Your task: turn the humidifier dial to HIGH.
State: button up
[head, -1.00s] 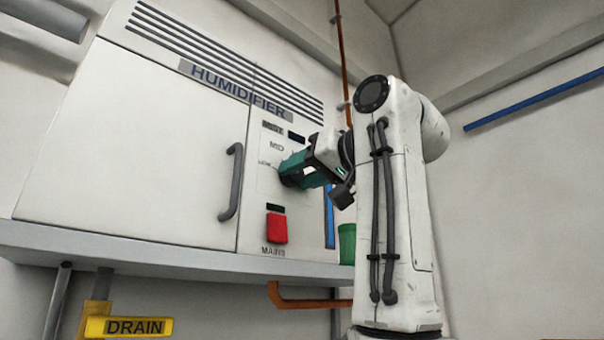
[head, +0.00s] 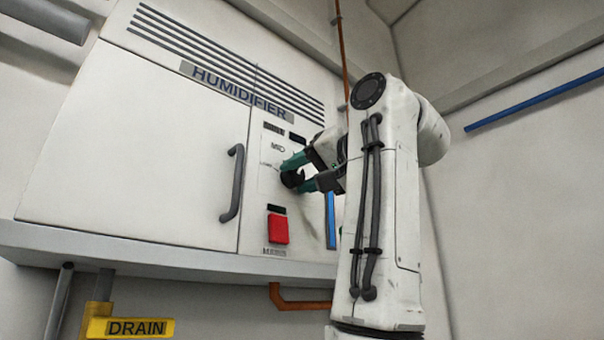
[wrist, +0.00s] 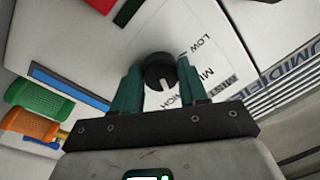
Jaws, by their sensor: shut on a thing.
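The humidifier (head: 180,140) is a white cabinet with a control panel at its right side. Its black round dial (head: 292,179) sits on the panel; in the wrist view the dial (wrist: 158,70) shows a white pointer mark aimed down, roughly to the side of the HIGH label (wrist: 184,98). LOW (wrist: 196,45) and MID (wrist: 205,73) are printed beside it. My gripper (head: 297,174) has teal fingers, one above and one below the dial in the head view. In the wrist view my gripper (wrist: 160,80) is shut on the dial, which lies between the fingers.
A red switch (head: 277,228) marked MAINS is below the dial. A grey door handle (head: 232,184) stands out to the left. A blue strip (head: 331,220) is at the panel's right. Green (wrist: 40,98) and orange (wrist: 30,124) containers show in the wrist view.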

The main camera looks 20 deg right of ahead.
jog(key=o, duration=1.1)
jog(key=shift+c, duration=0.2)
jog(key=b+v, duration=0.4)
jog(key=v, duration=0.6)
jog(key=shift+s+d+b, duration=0.2)
jog(key=shift+s+b, duration=0.1)
jog(key=shift+s, duration=0.05)
jog(key=shift+f, duration=0.2)
